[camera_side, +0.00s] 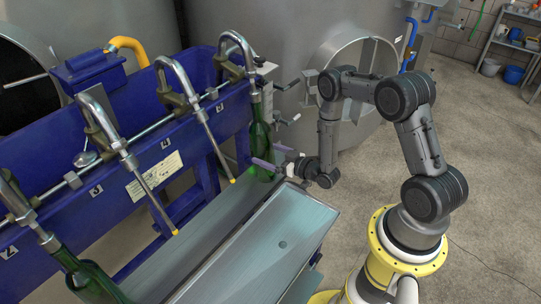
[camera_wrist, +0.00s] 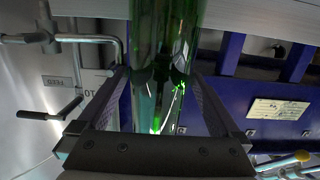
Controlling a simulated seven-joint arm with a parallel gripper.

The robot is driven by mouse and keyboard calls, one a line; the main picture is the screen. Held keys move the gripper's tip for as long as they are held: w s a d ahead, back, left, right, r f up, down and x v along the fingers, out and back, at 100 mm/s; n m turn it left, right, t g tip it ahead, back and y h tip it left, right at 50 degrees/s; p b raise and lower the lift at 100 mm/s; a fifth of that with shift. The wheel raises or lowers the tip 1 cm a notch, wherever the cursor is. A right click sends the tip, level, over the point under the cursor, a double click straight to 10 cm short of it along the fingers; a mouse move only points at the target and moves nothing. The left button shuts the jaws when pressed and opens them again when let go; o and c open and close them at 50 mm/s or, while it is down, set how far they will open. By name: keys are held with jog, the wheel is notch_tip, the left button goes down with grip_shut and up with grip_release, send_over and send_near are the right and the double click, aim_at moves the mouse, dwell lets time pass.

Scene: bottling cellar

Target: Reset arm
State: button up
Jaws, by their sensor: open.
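My gripper (camera_side: 264,158) is open at the far right filling spout in the side view. Its two fingers reach to either side of a green bottle (camera_side: 260,135), which stands upright with its neck at the spout. In the wrist view the green bottle (camera_wrist: 166,35) fills the middle, between the two spread fingers of my gripper (camera_wrist: 160,80). The fingers seem apart from the glass, though contact is hard to judge. My arm is bent and stretched to the left from its yellow base.
The blue filling machine (camera_side: 170,130) carries several metal spouts over a metal trough (camera_side: 215,225). Another green bottle (camera_side: 85,278) is under the near left spout. Large steel tanks (camera_side: 290,30) stand behind. The floor (camera_side: 480,180) right of my arm is clear.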

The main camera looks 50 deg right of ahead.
jog(key=shift+w+f, duration=0.1)
jog(key=shift+w, duration=0.8)
jog(key=shift+c, duration=0.3)
grip_shut()
jog(key=shift+w, duration=0.1)
